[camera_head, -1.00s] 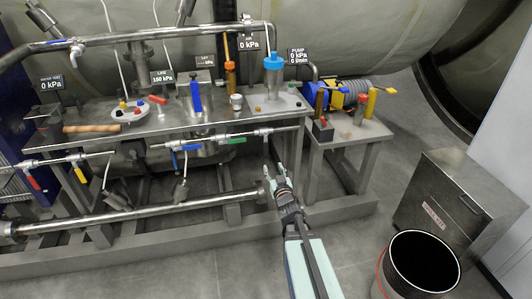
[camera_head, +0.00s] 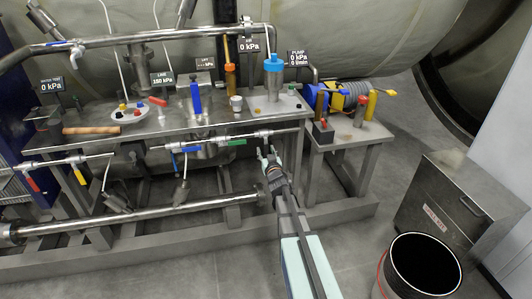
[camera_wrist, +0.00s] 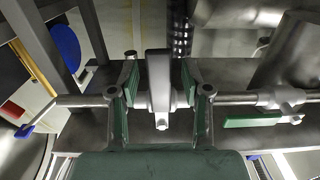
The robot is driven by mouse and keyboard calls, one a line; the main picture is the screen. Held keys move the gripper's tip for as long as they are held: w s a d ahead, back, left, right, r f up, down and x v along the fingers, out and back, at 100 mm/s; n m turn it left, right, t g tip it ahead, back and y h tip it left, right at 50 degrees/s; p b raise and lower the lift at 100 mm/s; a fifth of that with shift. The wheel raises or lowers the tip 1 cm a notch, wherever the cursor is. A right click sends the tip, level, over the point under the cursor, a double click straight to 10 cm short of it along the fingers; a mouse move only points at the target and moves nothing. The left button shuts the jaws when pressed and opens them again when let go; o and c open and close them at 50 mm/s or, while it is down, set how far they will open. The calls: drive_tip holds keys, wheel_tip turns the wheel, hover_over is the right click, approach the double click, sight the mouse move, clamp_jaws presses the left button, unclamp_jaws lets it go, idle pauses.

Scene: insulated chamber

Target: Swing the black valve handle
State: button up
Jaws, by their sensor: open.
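My gripper (camera_head: 268,150) is at the right end of the thin pipe under the table's front edge. In the wrist view my gripper (camera_wrist: 158,82) is open, with one green-padded finger on each side of a grey, lever-like bar (camera_wrist: 158,68) on a valve. Small gaps show between the bar and the pads. The bar looks grey rather than black, and I cannot tell for certain that it is the black valve handle. In the head view my gripper hides this spot. A green handle (camera_head: 237,142) is on the neighbouring valve; it also shows in the wrist view (camera_wrist: 252,121).
A blue handle (camera_head: 186,149), a yellow handle (camera_head: 79,175) and a red handle (camera_head: 33,184) are further left. The metal table (camera_head: 150,133) is above. A thick pipe (camera_head: 170,212) runs low in front. A bin (camera_head: 385,270) stands on the floor at the right.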

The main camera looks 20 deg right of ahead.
sight(279, 132)
drive_tip(key=shift+c, duration=0.4)
clamp_jaws()
drive_tip(key=shift+d+n, duration=0.15)
drive_tip(key=shift+n, duration=0.15)
drive_tip(key=shift+s+d+r+n, duration=0.2)
drive_tip(key=shift+d+r+n, duration=0.85)
drive_tip(key=shift+n, duration=1.8)
drive_tip(key=shift+s+d+r+n, duration=0.2)
drive_tip(key=shift+d+r+n, duration=0.9)
drive_tip(key=shift+n, duration=1.8)
drive_tip(key=shift+s+d+r+n, duration=0.2)
drive_tip(key=shift+d+r+n, duration=0.85)
drive_tip(key=shift+n, duration=1.8)
drive_tip(key=shift+a+r, duration=0.15)
drive_tip(key=shift+r, duration=0.05)
